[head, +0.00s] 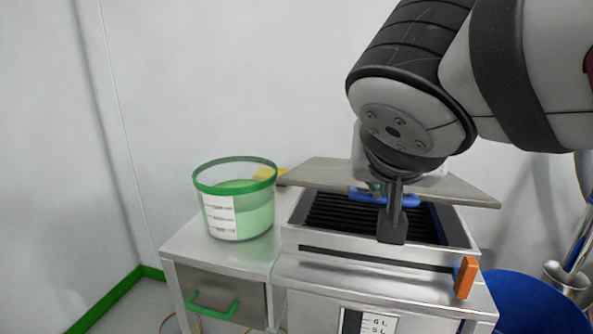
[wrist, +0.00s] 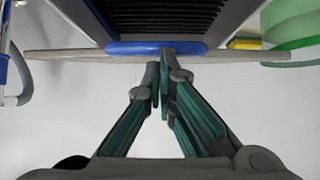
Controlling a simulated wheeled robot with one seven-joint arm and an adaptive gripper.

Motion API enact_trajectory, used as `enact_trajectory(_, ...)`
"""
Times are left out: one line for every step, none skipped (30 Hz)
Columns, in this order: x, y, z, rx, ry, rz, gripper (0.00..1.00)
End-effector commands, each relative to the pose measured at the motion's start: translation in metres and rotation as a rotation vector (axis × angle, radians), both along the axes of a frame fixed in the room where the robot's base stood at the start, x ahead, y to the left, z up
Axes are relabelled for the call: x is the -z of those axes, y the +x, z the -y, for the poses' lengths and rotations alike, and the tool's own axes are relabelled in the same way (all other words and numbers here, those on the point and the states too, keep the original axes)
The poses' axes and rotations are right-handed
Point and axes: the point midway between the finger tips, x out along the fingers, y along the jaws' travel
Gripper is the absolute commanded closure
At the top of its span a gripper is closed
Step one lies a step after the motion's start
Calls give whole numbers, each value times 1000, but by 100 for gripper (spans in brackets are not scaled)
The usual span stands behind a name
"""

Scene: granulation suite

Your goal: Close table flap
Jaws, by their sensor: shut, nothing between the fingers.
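The table flap (head: 322,173) is a flat grey panel at the back of the steel unit. It stands raised over the black ribbed opening (head: 327,213), leaving the ribs exposed. A blue handle (head: 358,196) is on the flap, partly hidden behind my gripper. My gripper (head: 392,236) points down in front of the handle, over the opening. In the wrist view, the fingers (wrist: 160,66) are together and empty, with tips close to the blue handle (wrist: 135,47); I cannot tell whether they touch it. The flap (wrist: 70,54) shows there as a thin edge.
A green-rimmed bucket (head: 250,215) stands left of the opening, with something yellow (head: 266,173) behind it. An orange part (head: 466,277) sits at the unit's right front corner. A blue bin (head: 535,305) and steel container (head: 567,281) are at right. A green-handled drawer (head: 250,299) is below.

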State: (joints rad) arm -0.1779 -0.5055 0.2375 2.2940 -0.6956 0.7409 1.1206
Motion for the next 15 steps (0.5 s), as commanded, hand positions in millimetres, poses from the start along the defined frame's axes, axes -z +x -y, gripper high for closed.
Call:
enact_trajectory(14,-2,-1,0,-1,2,100)
enact_trajectory(19,-4,-1,0,-1,2,100)
enact_trajectory(25,-5,-2,0,1,1,100)
enact_trajectory(30,-7,-2,1,0,1,100)
enact_trajectory(35,-8,-2,1,0,1,100)
enact_trajectory(42,-9,-3,1,0,0,100)
enact_trajectory(46,-10,-3,1,0,1,100)
enact_trajectory(51,-12,-3,1,0,1,100)
enact_trajectory(57,-13,-4,1,0,1,100)
enact_trajectory(61,-14,-4,1,0,0,100)
enact_trajectory(65,-14,-4,1,0,0,100)
enact_trajectory(70,-15,-5,1,0,0,100)
enact_trajectory(73,-16,-5,1,-1,0,100)
enact_trajectory(77,-16,-5,1,-1,0,100)
enact_trajectory(81,-17,-5,1,-1,0,100)
